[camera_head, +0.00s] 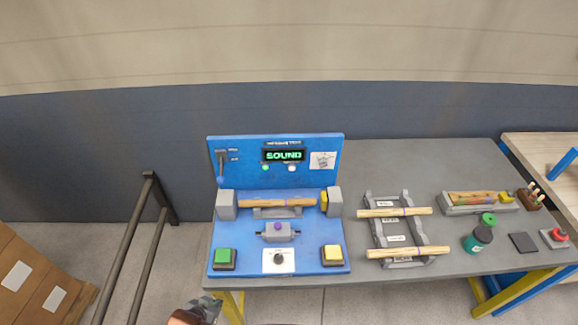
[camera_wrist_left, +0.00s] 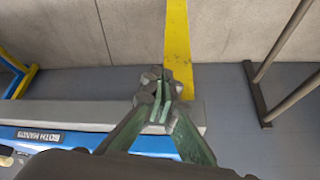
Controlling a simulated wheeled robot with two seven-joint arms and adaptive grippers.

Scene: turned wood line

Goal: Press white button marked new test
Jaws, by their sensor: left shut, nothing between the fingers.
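The blue test machine (camera_head: 278,180) stands on the grey table, its lit display (camera_head: 284,155) reading "SOUND". A small round white button or lamp (camera_head: 292,168) sits below the display; its marking is too small to read. My left gripper (camera_head: 205,308) is low in the head view, in front of the table's edge and well below the panel. In the left wrist view its fingers (camera_wrist_left: 160,85) are together with nothing between them, in front of the grey table corner. My right gripper is not in view.
The machine has a green button (camera_head: 225,257), a yellow button (camera_head: 332,253), a black knob (camera_head: 278,258) and a lever (camera_head: 220,170). A turned wooden piece (camera_head: 277,202) lies across it. A rack (camera_head: 398,240) with wooden pieces stands right. Dark rails (camera_head: 140,240) stand left.

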